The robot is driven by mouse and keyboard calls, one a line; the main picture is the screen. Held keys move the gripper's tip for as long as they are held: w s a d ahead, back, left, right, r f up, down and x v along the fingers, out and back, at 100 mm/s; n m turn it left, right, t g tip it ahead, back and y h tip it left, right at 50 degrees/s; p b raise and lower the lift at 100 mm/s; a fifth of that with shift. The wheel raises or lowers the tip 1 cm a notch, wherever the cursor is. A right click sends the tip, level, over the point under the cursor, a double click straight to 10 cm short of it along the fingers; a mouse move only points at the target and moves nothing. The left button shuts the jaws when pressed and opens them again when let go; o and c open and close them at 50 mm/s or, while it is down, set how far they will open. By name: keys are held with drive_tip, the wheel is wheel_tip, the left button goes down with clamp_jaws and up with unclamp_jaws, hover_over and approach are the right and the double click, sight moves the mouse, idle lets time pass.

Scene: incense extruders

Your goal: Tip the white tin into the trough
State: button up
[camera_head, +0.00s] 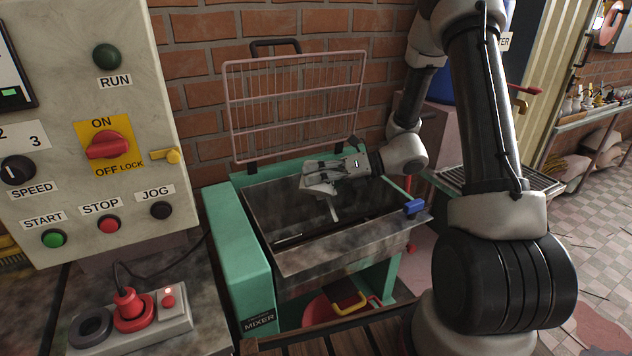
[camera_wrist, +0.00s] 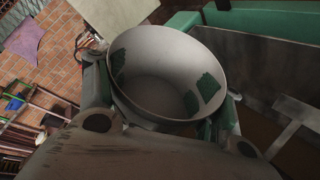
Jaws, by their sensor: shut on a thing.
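The white tin (camera_wrist: 165,75) is round and open-topped; its inside in the wrist view looks pale and empty, with dark green patches on the wall. My gripper (camera_head: 322,182) is shut on the tin, with a finger on each side of it in the wrist view (camera_wrist: 172,115). In the head view the tin (camera_head: 317,188) is mostly hidden by the gripper and looks tilted over the trough. The trough (camera_head: 345,246) is a grey metal basin in a green mixer frame, with a dark interior and a pale paddle bar inside. Whether anything falls from the tin cannot be seen.
A wire guard (camera_head: 295,105) stands raised behind the trough. A blue block (camera_head: 414,207) sits on the trough's right rim. A control panel (camera_head: 95,130) stands close on the left, with a red plug and socket box (camera_head: 150,318) below it. A brick wall is behind.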

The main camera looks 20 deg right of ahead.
drive_tip(key=shift+w+m+g+y, duration=0.1)
drive_tip(key=shift+m+g+y, duration=0.25)
drive_tip(key=shift+m, duration=0.45)
drive_tip(key=m, duration=0.1)
drive_tip(key=m+y, duration=0.1)
drive_tip(key=m, duration=0.1)
drive_tip(key=shift+w+d+f+g+y, duration=0.25)
drive_tip(key=shift+w+f+y, duration=0.05)
drive_tip(key=shift+y, duration=0.05)
drive_tip(key=m, duration=0.1)
drive_tip(key=w+m+y, duration=0.1)
drive_tip(key=m, duration=0.1)
drive_tip(key=d+m, duration=0.1)
drive_tip(key=shift+w+m+y, duration=0.3)
drive_tip(key=shift+m+y, duration=0.1)
drive_tip(key=shift+a, duration=0.1)
idle(0.5)
